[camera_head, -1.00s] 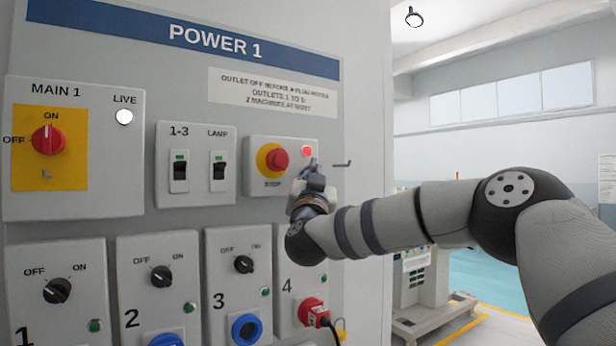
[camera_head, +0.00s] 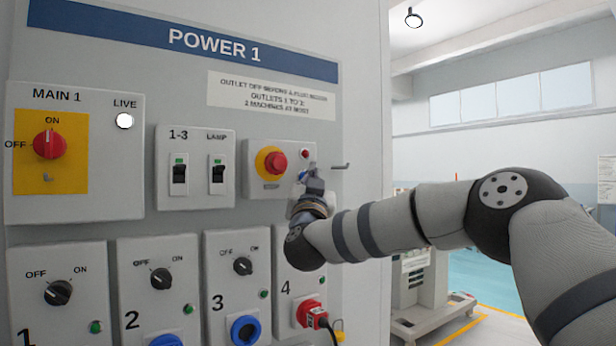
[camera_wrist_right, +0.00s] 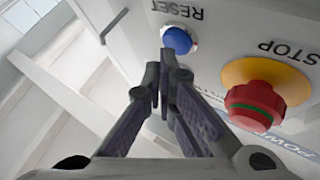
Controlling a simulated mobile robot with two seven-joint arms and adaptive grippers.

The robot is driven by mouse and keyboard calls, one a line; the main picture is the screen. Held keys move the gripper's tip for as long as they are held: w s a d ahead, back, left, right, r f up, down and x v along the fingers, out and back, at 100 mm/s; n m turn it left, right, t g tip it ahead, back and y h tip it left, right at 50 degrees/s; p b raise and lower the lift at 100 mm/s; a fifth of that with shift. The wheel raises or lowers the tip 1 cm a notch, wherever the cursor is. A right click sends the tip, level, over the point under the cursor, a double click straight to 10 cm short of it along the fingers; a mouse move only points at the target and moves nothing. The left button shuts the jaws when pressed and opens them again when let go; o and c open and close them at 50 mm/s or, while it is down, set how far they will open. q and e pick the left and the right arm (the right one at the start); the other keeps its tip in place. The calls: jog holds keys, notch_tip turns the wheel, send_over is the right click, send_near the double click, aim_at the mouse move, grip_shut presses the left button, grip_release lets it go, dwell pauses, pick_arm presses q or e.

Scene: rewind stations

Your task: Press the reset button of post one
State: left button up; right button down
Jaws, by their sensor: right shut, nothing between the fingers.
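The panel of post one, headed POWER 1 (camera_head: 215,44), fills the left of the head view. Its blue reset button (camera_wrist_right: 178,40) sits under the RESET label in the right wrist view. In the head view the button is mostly hidden behind my fingers. My right gripper (camera_head: 312,170) is shut and empty at the right of the STOP box, and it also shows in the right wrist view (camera_wrist_right: 165,62). Its fingertips overlap the button's near edge; whether they touch it I cannot tell. A small red lamp (camera_head: 305,154) above looks dark. My left gripper is out of view.
The red STOP button (camera_head: 276,161) on its yellow collar is just left of my fingers and shows in the right wrist view (camera_wrist_right: 254,103). A small hook (camera_head: 341,166) juts out at the right. A red plug (camera_head: 309,314) with a cable is below in outlet 4.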

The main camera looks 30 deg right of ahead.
jog(key=shift+s+d, duration=0.15)
jog(key=shift+s, duration=1.3)
jog(key=shift+s+d, duration=0.1)
jog(key=shift+s, duration=1.3)
